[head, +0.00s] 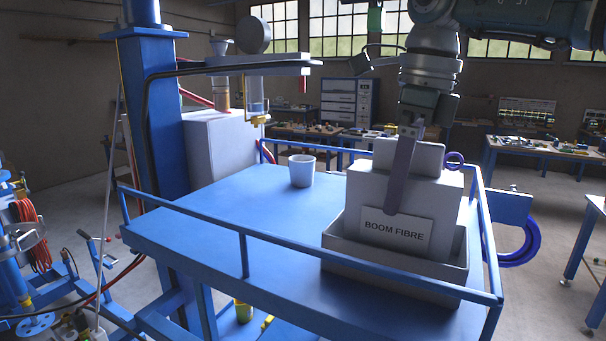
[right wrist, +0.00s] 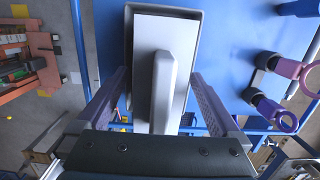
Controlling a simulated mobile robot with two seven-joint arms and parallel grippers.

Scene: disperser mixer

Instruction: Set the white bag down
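The white bag (head: 412,205) is a pale upright block labelled "BOOM FIBRE", with a narrower raised top. It stands in a shallow grey tray (head: 390,272) on the blue table, and its lower part is hidden by the tray wall. My right gripper (head: 405,190) is over the bag from above, one finger in front of it; the other finger is hidden there. In the right wrist view, the fingers of my right gripper (right wrist: 160,76) are spread on both sides of the bag's raised top (right wrist: 163,85), with gaps between. My left gripper is out of view.
A white cup (head: 302,171) stands on the blue table (head: 230,205), whose middle and left are otherwise clear. A blue railing (head: 243,255) runs round the table's edge. A blue column (head: 165,150) with an overhead arm rises at left. Purple rings (right wrist: 285,68) show beside the bag.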

